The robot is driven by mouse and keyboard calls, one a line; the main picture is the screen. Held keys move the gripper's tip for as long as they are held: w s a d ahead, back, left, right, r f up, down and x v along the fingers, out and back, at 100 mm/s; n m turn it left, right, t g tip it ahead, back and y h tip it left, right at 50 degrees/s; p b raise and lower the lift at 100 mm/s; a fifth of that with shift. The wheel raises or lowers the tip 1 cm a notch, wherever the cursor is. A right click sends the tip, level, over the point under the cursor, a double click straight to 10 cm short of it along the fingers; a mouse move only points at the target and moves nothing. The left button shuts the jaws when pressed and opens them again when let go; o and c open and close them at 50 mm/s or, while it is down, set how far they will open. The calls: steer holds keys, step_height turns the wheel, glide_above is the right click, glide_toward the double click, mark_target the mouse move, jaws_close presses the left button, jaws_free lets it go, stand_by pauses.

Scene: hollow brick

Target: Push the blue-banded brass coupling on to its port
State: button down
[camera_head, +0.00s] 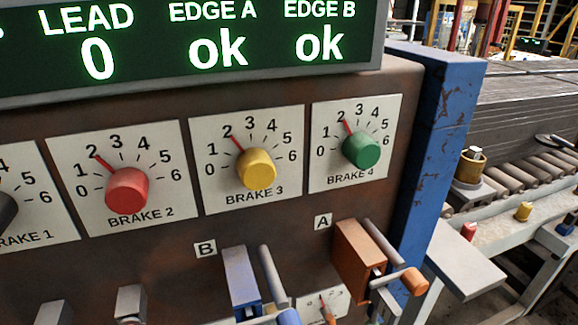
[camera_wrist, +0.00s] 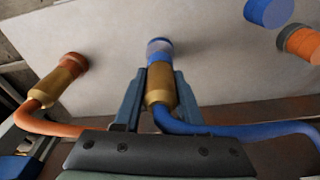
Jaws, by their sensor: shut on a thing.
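The blue-banded brass coupling (camera_wrist: 160,86) is between the two fingers of my gripper (camera_wrist: 159,76) in the wrist view. My gripper is shut on it. A blue hose (camera_wrist: 205,127) runs from its near end off to the right. A blue and pale ringed part (camera_wrist: 160,49) shows at its far end, against a pale plate (camera_wrist: 215,70). I cannot tell band from port there, nor whether the coupling is seated. My gripper does not show clearly in the head view.
Left of my gripper is another brass coupling (camera_wrist: 60,82) with an orange hose (camera_wrist: 45,122). A blue cylinder (camera_wrist: 268,11) and an orange one (camera_wrist: 302,43) stand at upper right. The head view shows brake knobs (camera_head: 256,168), lever blocks A (camera_head: 358,250) and B (camera_head: 241,277), and a blue post (camera_head: 432,130).

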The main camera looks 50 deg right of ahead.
steer(key=shift+f+b, duration=0.5)
steer(key=shift+f, duration=0.45)
stand_by(0.4)
steer(key=shift+c, duration=2)
jaws_free()
steer(key=r, duration=0.8)
steer(key=s+a+r, duration=0.1)
steer(key=r, duration=0.4)
steer(key=shift+s+p, duration=0.1)
steer(key=shift+p, duration=0.3)
steer(key=shift+f, duration=0.1)
